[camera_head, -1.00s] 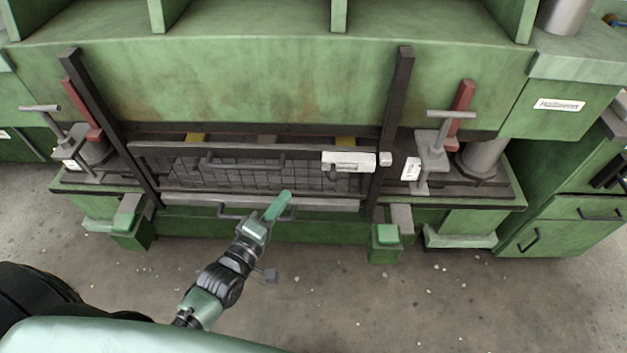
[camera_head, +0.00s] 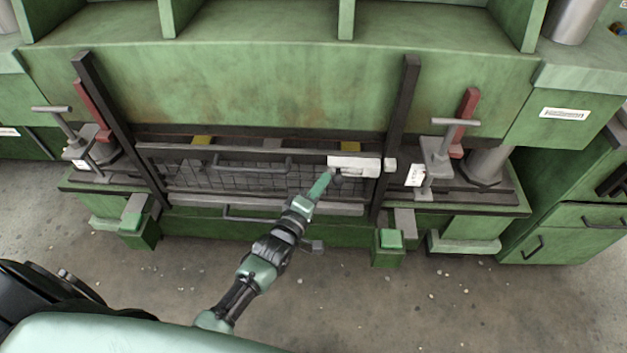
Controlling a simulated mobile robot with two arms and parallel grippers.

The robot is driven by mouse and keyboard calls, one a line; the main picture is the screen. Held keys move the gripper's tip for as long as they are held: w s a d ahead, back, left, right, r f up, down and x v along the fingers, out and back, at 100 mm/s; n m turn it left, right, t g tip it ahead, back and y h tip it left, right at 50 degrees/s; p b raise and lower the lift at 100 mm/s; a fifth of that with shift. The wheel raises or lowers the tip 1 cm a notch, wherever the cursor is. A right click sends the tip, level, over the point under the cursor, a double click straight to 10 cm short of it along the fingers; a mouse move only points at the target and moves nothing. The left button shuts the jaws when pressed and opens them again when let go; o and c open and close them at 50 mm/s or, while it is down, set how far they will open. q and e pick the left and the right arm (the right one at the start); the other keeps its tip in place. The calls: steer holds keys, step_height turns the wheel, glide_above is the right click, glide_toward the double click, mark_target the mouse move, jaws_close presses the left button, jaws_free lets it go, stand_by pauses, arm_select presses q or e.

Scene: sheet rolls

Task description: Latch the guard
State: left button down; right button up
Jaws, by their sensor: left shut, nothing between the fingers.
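The guard is a dark mesh panel (camera_head: 240,176) with a horizontal handle bar, standing between two dark upright posts on the front of the green machine. A white latch block (camera_head: 353,164) sits at the guard's upper right. A small pale keeper piece (camera_head: 389,165) is at the right post, just beside the latch's right end. My left gripper (camera_head: 324,181) is shut and empty, with its tip at the lower left end of the latch; I cannot tell whether it touches. My right gripper is not in view.
Clamps with T-handles stand left (camera_head: 70,135) and right (camera_head: 437,155) of the guard, each by a red lever. A lower handle (camera_head: 255,215) and green pedal-like blocks (camera_head: 389,240) stick out at the front. The concrete floor in front is clear.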

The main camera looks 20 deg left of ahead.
mark_target(341, 183)
arm_select(q)
steer(key=d, duration=0.2)
steer(key=w+d, duration=0.1)
steer(key=d, duration=0.1)
steer(key=shift+w+d, duration=0.15)
steer(key=shift+d, duration=0.05)
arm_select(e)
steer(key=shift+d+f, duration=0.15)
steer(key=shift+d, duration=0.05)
